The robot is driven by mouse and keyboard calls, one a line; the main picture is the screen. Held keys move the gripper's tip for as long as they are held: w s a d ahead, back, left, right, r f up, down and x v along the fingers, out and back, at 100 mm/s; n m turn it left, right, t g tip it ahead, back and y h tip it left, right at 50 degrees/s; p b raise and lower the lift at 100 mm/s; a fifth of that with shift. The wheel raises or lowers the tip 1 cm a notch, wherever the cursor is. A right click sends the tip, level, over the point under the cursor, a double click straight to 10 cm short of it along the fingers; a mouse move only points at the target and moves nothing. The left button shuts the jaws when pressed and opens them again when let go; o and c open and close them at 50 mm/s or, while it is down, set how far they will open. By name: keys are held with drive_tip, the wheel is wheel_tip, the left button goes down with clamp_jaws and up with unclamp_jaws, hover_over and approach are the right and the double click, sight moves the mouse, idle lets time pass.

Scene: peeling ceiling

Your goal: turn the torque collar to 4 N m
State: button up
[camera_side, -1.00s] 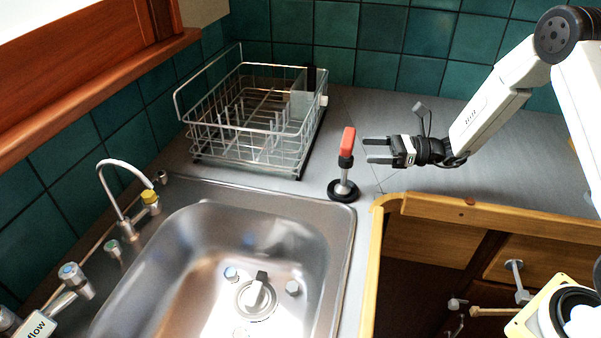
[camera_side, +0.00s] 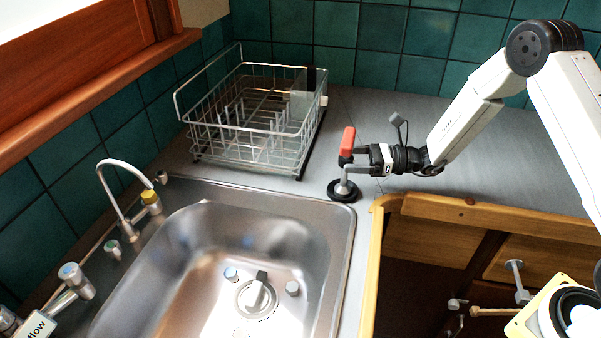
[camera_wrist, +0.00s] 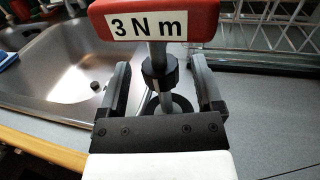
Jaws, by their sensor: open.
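The torque tool stands upright on a round black base (camera_side: 343,191) on the counter beside the sink. Its red head (camera_side: 347,141) is at the top, and its face reads "3 N m" in the wrist view (camera_wrist: 148,24). The black torque collar (camera_wrist: 161,70) sits on the grey stem below the head. My gripper (camera_side: 360,158) is level with the collar in the side view. In the wrist view its two open fingers lie on either side of the collar, with visible gaps. The collar is partly hidden by my fingers in the side view.
The steel sink (camera_side: 215,235) is left of the tool, with a tap (camera_side: 120,190) at its far left. A wire dish rack (camera_side: 255,115) stands behind it. The counter to the right (camera_side: 480,165) is clear. An open wooden cupboard (camera_side: 430,245) lies below the front edge.

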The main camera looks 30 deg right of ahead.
sight(341, 160)
drive_tip(key=shift+x, duration=1.7)
clamp_jaws()
drive_tip(key=shift+n+g+y, duration=0.3)
drive_tip(key=shift+n+g, duration=0.1)
drive_tip(key=shift+g, duration=0.2)
drive_tip(key=shift+s+n+g+y, duration=0.2)
drive_tip(key=shift+n+g+y, duration=0.15)
drive_tip(key=shift+n+g, duration=1.1)
drive_tip(key=shift+s+n+g+y, duration=0.15)
drive_tip(key=shift+n+g+y, duration=0.25)
drive_tip(key=shift+n+g, duration=1.05)
drive_tip(key=shift+s+n+g+y, duration=0.2)
drive_tip(key=shift+n+g+y, duration=0.3)
drive_tip(key=shift+g, duration=1.7)
drive_tip(key=shift+g+h, duration=0.25)
drive_tip(key=shift+g, duration=0.15)
